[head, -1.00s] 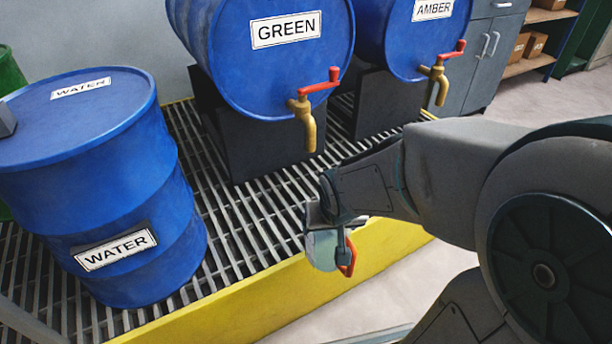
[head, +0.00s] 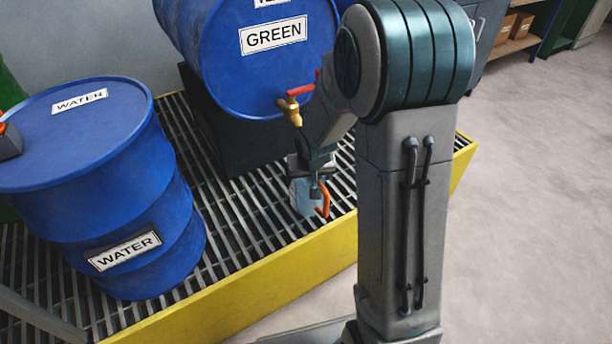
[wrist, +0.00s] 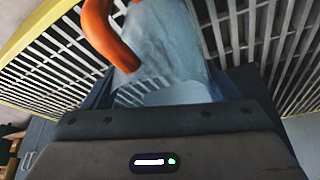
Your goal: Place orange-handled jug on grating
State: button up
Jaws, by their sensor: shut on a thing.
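The orange-handled jug (head: 301,196) is pale and see-through, and it is held by my gripper (head: 308,165) over the grating (head: 245,213) near its front edge, below the GREEN drum's tap. Its orange handle (head: 323,200) faces right in the head view. In the wrist view the jug (wrist: 165,45) fills the space ahead of my gripper, with the orange handle (wrist: 105,35) at upper left and grating slats (wrist: 240,30) behind it. My gripper is shut on the jug. I cannot tell whether the jug's base touches the grating.
A blue GREEN drum (head: 265,70) with a red-handled brass tap (head: 291,108) lies on a dark stand behind the jug. A blue WATER drum (head: 110,190) stands at left. The yellow rim (head: 260,285) borders the grating. Open floor (head: 530,200) lies at right.

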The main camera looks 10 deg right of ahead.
jog(key=shift+w+d+f+b, duration=0.15)
jog(key=shift+w+f+b, duration=1)
jog(key=shift+w+f, duration=0.6)
jog(key=shift+f, duration=0.15)
jog(key=o, duration=1.2)
